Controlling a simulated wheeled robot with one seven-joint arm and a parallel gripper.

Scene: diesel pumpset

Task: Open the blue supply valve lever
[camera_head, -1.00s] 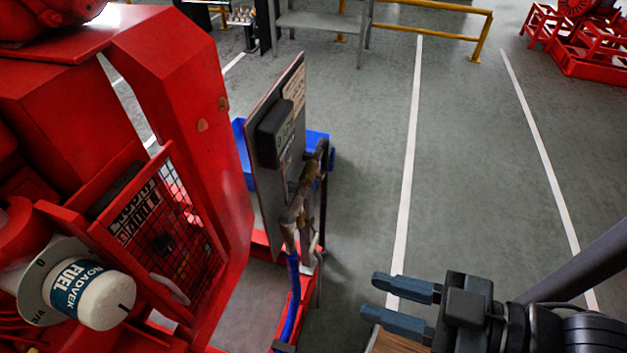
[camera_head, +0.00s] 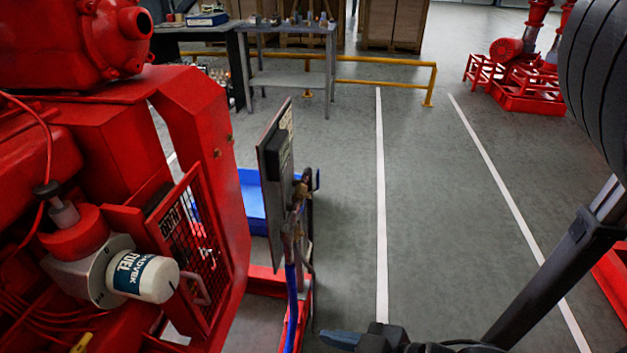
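A brass-coloured pipe assembly (camera_head: 298,205) runs down the edge of an upright grey panel (camera_head: 270,170) in the middle of the view. A small dark-blue part (camera_head: 317,180) shows at its upper right; I cannot tell for sure whether it is the supply valve lever. A blue hose-like length (camera_head: 291,300) hangs below the pipework. My gripper (camera_head: 340,340) is at the bottom edge, right of and below the pipework, apart from it. Only one finger shows, pointing left; the rest is cut off by the frame.
The red pumpset (camera_head: 180,130) fills the left, with a white fuel filter (camera_head: 145,277) and a mesh guard (camera_head: 190,240). A blue tray (camera_head: 250,198) lies behind the panel. A yellow rail (camera_head: 390,85) and benches stand behind.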

